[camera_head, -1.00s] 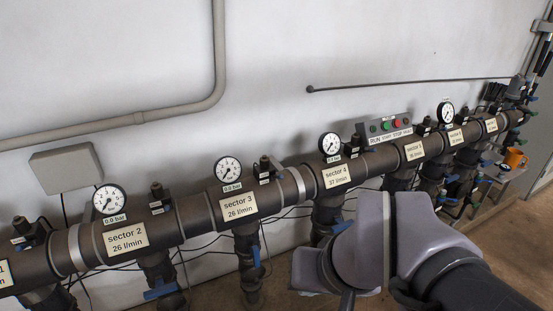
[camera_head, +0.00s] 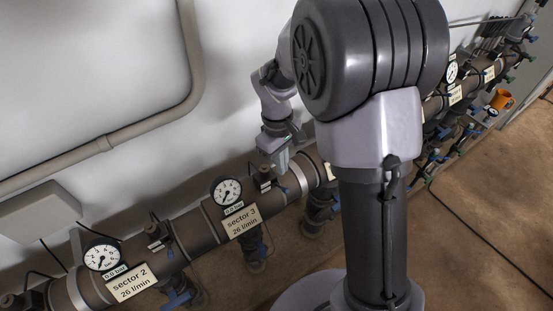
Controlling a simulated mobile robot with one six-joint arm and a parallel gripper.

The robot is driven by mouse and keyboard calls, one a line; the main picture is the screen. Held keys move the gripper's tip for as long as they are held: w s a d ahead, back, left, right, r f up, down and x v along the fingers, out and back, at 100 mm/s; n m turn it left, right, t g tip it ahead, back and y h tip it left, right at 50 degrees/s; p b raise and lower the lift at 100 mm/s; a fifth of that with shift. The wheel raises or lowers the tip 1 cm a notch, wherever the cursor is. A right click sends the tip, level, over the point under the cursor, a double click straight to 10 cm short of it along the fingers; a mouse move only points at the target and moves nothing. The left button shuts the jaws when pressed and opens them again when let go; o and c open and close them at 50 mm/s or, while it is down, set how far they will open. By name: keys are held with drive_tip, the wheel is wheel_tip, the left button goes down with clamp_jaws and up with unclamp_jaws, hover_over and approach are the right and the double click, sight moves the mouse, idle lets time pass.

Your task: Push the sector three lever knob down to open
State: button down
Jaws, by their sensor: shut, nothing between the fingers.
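A small dark fitting (camera_head: 264,178) stands on top of the pipe just right of the gauge. I cannot make out which small part is the lever knob. My gripper (camera_head: 283,162) points down, shut and empty, just right of the top fitting and above the pipe. I cannot tell whether it touches the fitting.
The sector 3 gauge (camera_head: 226,192) reads near zero and stands left of the fitting. The sector 2 gauge (camera_head: 102,256) and label (camera_head: 132,282) are lower left. My arm hides the sector 4 part. An orange mug (camera_head: 502,99) sits far right. The wall lies close behind the pipe.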

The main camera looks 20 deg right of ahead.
sight(282, 188)
drive_tip(key=f+b, duration=0.4)
drive_tip(key=s+f+b, duration=0.1)
drive_tip(key=f+b, duration=0.2)
drive_tip(key=shift+d, duration=0.2)
idle(0.4)
wheel_tip(282, 188, down, 4)
drive_tip(key=b, duration=0.3)
drive_tip(key=shift+f, duration=0.25)
drive_tip(key=shift+w+a+r+p, duration=0.1)
drive_tip(key=shift+r+p, duration=0.2)
drive_tip(key=shift+p, duration=0.1)
drive_tip(key=shift+w+a+r+p, duration=0.25)
drive_tip(key=shift+w+a+p, duration=0.05)
drive_tip(key=shift+w+p, duration=0.2)
drive_tip(key=shift+w+a+r+p, duration=0.25)
drive_tip(key=shift+w+a+p, duration=0.05)
drive_tip(key=shift+w+p, duration=0.15)
drive_tip(key=shift+w+a+f, duration=0.1)
drive_tip(key=shift+w+a, duration=0.05)
drive_tip(key=shift+w, duration=0.1)
